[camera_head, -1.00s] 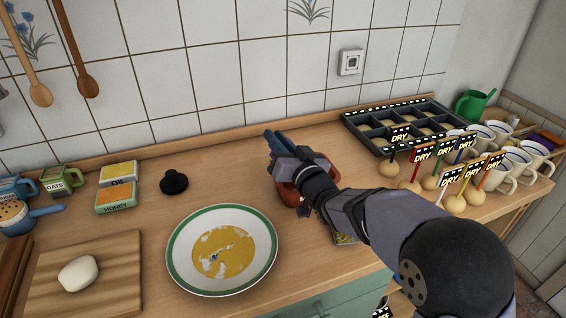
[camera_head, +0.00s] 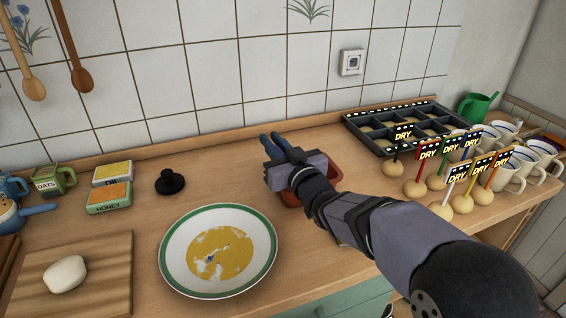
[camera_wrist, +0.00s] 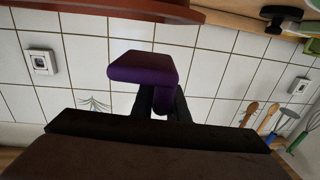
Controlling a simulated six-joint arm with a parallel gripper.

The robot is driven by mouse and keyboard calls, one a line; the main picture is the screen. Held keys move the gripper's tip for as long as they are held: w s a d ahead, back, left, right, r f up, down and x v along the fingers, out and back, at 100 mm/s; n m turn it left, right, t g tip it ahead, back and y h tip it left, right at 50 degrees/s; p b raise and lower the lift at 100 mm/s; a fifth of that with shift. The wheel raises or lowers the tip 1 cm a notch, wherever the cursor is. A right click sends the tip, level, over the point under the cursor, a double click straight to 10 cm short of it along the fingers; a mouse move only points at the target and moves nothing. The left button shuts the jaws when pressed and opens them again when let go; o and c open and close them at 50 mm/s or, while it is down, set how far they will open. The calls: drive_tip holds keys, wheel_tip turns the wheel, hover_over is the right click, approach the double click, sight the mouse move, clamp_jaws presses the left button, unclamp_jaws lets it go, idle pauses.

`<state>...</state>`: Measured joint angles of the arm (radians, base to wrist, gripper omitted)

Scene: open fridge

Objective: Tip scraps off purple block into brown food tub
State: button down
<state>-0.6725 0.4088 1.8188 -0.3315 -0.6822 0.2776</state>
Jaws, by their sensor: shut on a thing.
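My gripper (camera_head: 280,146) is above the counter at the left side of the brown tub (camera_head: 327,169), partly covering it. In the wrist view my gripper (camera_wrist: 162,102) is shut on the purple block (camera_wrist: 142,68), which sticks out past the fingers. The block cannot be made out clearly in the head view. A reddish-brown edge, likely the tub's, crosses the top of the wrist view. I see no scraps on the faces of the block that show. The tub's inside is mostly hidden by my gripper and arm.
A green-rimmed plate (camera_head: 174,262) with yellow on it stands to the left. A dark compartment tray (camera_head: 375,143), round balls with DRY flags (camera_head: 415,188) and several mugs stand to the right. A black knob (camera_head: 170,183) lies toward the wall.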

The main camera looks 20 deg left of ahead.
idle(0.3)
drive_tip(key=shift+s+d+r, duration=0.1)
drive_tip(key=shift+s+r, duration=0.05)
drive_tip(key=shift+s+d+r, duration=0.3)
drive_tip(key=shift+s+r, duration=0.1)
drive_tip(key=shift+s, duration=0.05)
drive_tip(key=shift+s+d+r, duration=0.5)
drive_tip(key=shift+s, duration=0.25)
drive_tip(key=shift+s+d+r, duration=0.45)
drive_tip(key=shift+s+d, duration=0.05)
drive_tip(key=shift+s, duration=0.25)
